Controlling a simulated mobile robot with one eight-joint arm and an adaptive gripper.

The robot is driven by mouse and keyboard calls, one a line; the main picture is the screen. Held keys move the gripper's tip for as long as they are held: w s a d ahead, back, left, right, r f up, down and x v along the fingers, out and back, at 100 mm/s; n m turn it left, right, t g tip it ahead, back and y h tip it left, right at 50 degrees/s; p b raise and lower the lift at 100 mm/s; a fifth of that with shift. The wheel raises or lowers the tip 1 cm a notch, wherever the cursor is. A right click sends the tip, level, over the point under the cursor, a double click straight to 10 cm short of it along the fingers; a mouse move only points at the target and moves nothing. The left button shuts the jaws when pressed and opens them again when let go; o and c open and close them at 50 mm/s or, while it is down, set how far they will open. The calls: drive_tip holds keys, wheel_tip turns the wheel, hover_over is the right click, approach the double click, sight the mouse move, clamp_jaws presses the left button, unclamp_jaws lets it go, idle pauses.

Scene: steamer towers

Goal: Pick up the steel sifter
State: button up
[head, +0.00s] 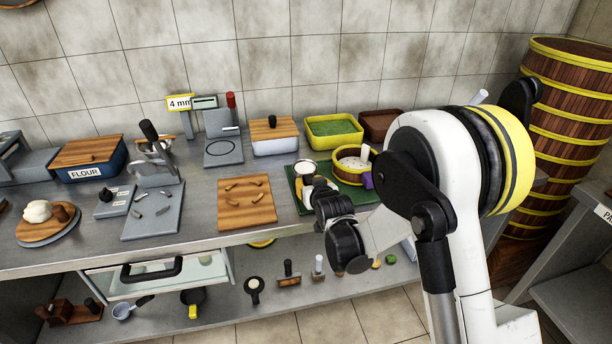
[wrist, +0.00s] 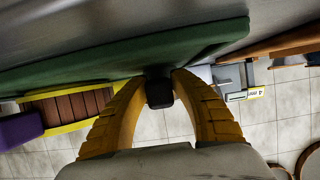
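The steel sifter (head: 305,167) appears to be the small round, pale-topped thing at the left of the green mat (head: 294,186) on the counter; most of it is hidden by my gripper. My gripper (head: 310,182) is low over the mat, beside it. In the wrist view, the two curved yellow fingers of my gripper (wrist: 160,78) come together on both sides of a dark block (wrist: 159,93), which looks like the sifter's handle. The fingers seem to touch it. The green mat's edge (wrist: 110,66) runs just beyond the fingertips.
A round wooden steamer (head: 346,179) with white contents and a purple piece stands on the mat, close right of my gripper. A wooden board (head: 247,212) with brown sticks lies to the left. A green-filled yellow tray (head: 333,142) is behind. Steamer towers (head: 565,95) stand far right.

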sight(311, 176)
clamp_jaws()
drive_tip(key=shift+r+p, duration=0.3)
drive_tip(key=shift+r, duration=0.2)
drive_tip(key=r, duration=0.1)
drive_tip(key=r+p, duration=0.2)
drive_tip(key=r, duration=0.1)
drive_tip(key=shift+d, duration=0.35)
drive_tip(key=w+d+r+p, duration=0.1)
drive_tip(key=d+r+p, duration=0.3)
drive_tip(key=d, duration=0.7)
wheel_tip(311, 176, up, 2)
drive_tip(key=shift+w+r, duration=0.1)
drive_tip(key=shift+w, duration=0.15)
